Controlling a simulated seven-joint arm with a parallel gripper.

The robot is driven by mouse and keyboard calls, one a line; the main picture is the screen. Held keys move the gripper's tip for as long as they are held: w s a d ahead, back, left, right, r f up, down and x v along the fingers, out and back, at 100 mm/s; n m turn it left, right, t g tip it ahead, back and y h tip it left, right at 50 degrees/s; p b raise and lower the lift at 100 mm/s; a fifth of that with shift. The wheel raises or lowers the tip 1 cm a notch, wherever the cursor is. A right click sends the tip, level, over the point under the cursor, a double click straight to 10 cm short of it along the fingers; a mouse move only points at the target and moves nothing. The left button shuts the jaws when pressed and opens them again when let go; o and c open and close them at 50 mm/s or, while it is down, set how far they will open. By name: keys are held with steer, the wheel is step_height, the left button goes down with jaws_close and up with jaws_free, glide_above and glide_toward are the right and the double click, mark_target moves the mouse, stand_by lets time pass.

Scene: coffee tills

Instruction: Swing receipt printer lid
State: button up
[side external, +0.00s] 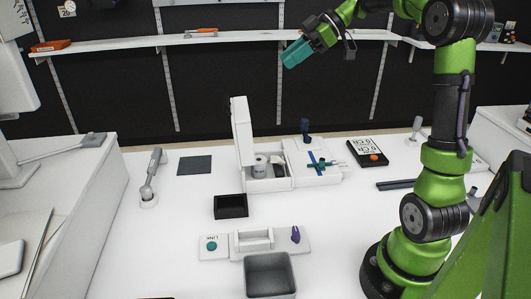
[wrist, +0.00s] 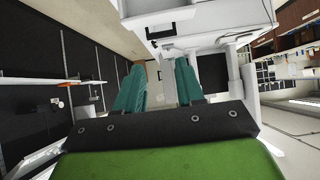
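The white receipt printer (side external: 268,184) stands on the white counter near the middle of the side external view. Its lid (side external: 241,132) stands upright at the left side of the body, so the printer is open. A pale paper roll (side external: 260,165) shows inside the bay. My gripper (side external: 290,58) has teal fingers and is high above and behind the printer, well apart from it, near the shelf height. In the wrist view my gripper (wrist: 160,64) has its two fingers spread with nothing between them. I cannot make out the printer clearly in the wrist view.
A small black tray (side external: 231,212), a white panel with a handle (side external: 252,242) and a grey bin (side external: 270,281) stand in front of the printer. A white unit with a blue cross-shaped knob (side external: 321,165) adjoins its right. A shelf (side external: 215,39) runs along the dark back wall.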

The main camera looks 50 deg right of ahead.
mark_target(243, 107)
steer(key=x, duration=1.6)
steer(key=shift+a+f, duration=0.15)
jaws_close()
steer(key=shift+c, duration=1.3)
jaws_free()
